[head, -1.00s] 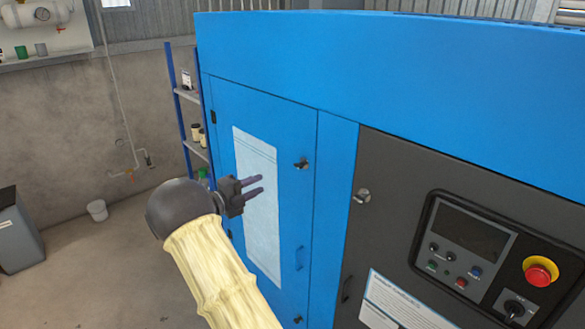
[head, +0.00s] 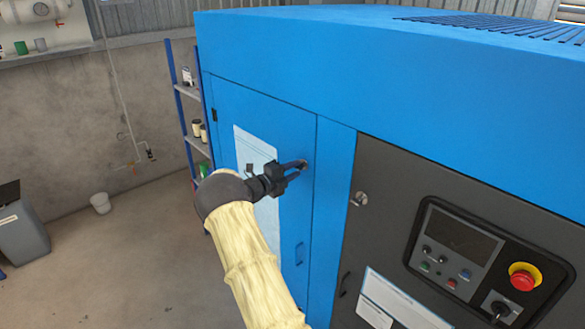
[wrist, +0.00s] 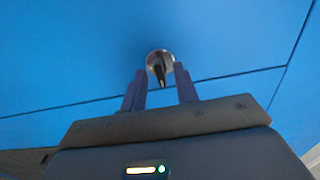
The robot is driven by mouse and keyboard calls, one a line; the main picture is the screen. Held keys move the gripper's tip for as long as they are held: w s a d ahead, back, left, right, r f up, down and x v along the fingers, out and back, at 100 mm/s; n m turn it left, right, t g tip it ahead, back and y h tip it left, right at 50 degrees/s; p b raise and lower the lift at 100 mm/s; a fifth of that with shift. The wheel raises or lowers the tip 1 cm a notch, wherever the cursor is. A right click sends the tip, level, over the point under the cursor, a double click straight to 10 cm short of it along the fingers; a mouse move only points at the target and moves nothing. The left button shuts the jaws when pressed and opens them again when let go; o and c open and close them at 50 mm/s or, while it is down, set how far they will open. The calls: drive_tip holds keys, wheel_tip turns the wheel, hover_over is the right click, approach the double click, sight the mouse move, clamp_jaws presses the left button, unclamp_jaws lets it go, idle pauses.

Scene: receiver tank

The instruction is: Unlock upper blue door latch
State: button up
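The upper latch (head: 304,164) sits near the top right of the blue door (head: 232,112). In the wrist view the latch (wrist: 159,65) is a round metal piece with a dark key-like tab, just beyond and between the fingertips. My gripper (head: 300,170) is at the latch in the head view, and its fingers partly cover it. In the wrist view my gripper (wrist: 160,85) has its two fingers apart, one on each side of the latch's line. I cannot tell whether a finger touches the tab.
A dark panel (head: 395,185) with a latch (head: 361,198), a screen and a red emergency button (head: 524,276) stands to the right. A lower blue door handle (head: 299,254) is below.

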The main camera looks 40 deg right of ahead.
clamp_jaws()
